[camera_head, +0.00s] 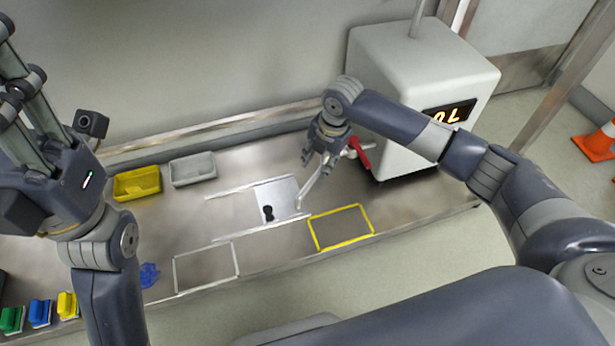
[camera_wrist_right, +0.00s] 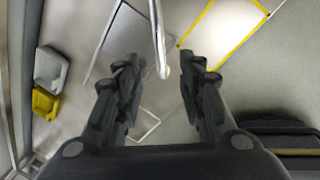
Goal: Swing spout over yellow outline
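The spout (camera_head: 312,188) is a thin pale metal tube coming from the white machine (camera_head: 385,75). In the head view its free end hangs by the right edge of a pale plate (camera_head: 283,188), left of the yellow outline (camera_head: 346,243). My right gripper (camera_head: 318,160) is above the bench by the spout, pointing down. In the right wrist view its fingers (camera_wrist_right: 163,72) are open, and the spout (camera_wrist_right: 158,35) shows in the gap between them; I cannot tell whether they touch it. The yellow outline (camera_wrist_right: 242,43) lies right of it there. My left gripper (camera_head: 22,95) is raised at the left, its fingertips cut off.
A red handle (camera_head: 360,152) sits on the machine beside my right gripper. A yellow tray (camera_head: 137,183) and a grey tray (camera_head: 193,169) stand along the back. A white outline (camera_head: 204,249), blue crumpled item (camera_head: 149,275) and coloured blocks (camera_head: 40,311) lie left. The yellow outline is empty.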

